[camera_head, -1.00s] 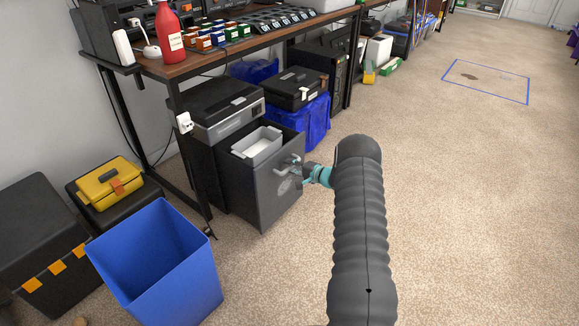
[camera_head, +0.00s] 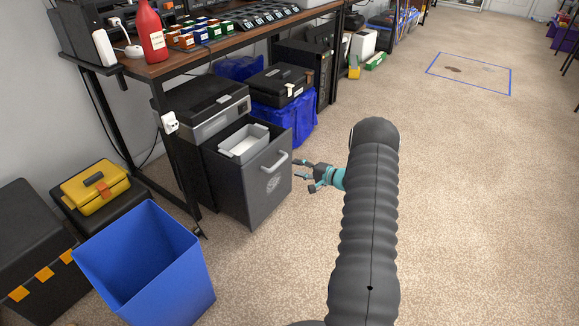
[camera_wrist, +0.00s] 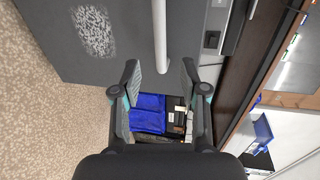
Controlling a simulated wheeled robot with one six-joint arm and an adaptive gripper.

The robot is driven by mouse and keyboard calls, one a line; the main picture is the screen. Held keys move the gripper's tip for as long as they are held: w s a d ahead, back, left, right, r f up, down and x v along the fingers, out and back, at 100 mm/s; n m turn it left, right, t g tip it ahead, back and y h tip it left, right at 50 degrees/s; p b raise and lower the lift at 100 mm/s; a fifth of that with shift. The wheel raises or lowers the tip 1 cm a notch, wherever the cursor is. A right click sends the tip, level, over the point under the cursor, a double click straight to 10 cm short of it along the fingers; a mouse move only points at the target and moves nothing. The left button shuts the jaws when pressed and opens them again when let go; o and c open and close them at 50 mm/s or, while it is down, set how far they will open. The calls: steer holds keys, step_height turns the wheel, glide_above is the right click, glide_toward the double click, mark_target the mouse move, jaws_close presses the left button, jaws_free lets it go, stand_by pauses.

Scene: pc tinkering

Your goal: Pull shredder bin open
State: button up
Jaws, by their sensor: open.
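The shredder (camera_head: 206,113) stands under the desk with its dark grey bin (camera_head: 262,190) pulled out from its front. A light grey inner tray (camera_head: 245,143) shows in the bin's open top. The bin's front has a pale bar handle (camera_head: 274,163) and a worn grey emblem; the handle also shows in the wrist view (camera_wrist: 159,35). My gripper (camera_head: 299,169) is open and empty, just right of the bin front and apart from the handle. In the wrist view my gripper (camera_wrist: 160,88) has its fingers spread, with the handle's end a little beyond them.
A blue open bin (camera_head: 150,265) stands at the front left, beside a yellow toolbox (camera_head: 95,188) on a black case. A black case on a blue cloth (camera_head: 300,118) lies behind the shredder.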

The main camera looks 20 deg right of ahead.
steer(key=shift+v, duration=1)
